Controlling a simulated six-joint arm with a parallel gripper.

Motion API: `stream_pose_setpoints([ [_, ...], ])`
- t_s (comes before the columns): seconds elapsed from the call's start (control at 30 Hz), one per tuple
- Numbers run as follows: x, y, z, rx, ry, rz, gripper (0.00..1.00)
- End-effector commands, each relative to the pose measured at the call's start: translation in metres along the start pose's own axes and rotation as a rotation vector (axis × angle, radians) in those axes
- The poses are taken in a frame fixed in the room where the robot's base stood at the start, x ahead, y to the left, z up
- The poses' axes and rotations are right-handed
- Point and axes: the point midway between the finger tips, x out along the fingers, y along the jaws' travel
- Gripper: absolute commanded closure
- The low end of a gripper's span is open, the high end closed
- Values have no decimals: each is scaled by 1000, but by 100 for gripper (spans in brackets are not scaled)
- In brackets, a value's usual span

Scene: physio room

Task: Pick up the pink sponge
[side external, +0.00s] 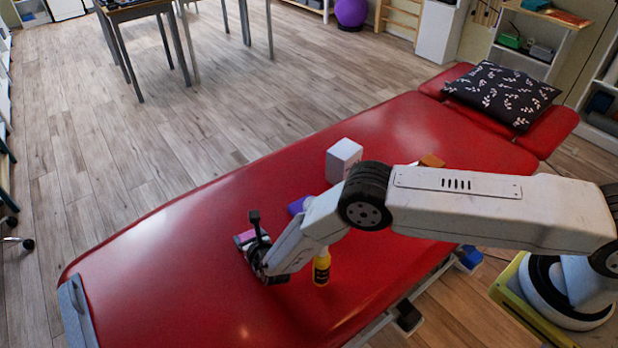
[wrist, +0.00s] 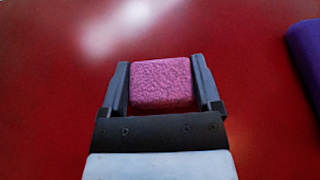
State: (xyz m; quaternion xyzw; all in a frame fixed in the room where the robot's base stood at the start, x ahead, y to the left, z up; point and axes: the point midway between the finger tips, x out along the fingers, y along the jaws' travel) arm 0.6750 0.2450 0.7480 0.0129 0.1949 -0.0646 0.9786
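The pink sponge (wrist: 161,82) is a rough-textured block between the two fingers of my gripper (wrist: 161,88) in the wrist view. Both fingertips lie against its sides with no clear gap, so my gripper looks shut on it. In the side view, a small part of the sponge (side external: 244,238) shows by my gripper (side external: 256,240), low over the red treatment table (side external: 180,270). My gripper hides most of the sponge there. I cannot tell whether the sponge rests on the table or is just off it.
A purple object (side external: 297,205) is close by, partly behind my arm; its edge shows at the right in the wrist view (wrist: 306,55). A yellow bottle (side external: 321,267) stands beside my wrist. A white box (side external: 343,158) and orange item (side external: 431,160) lie farther back. The table's left end is clear.

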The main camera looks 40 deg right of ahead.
Motion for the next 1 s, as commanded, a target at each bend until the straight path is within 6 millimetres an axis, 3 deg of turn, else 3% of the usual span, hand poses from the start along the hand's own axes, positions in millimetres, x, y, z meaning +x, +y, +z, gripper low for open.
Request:
stream_pose_setpoints([
  [0.47, -2, 0, 5, 0, 0, 0, 73],
  [1.0, -22, 0, 56, 2, -2, 0, 73],
])
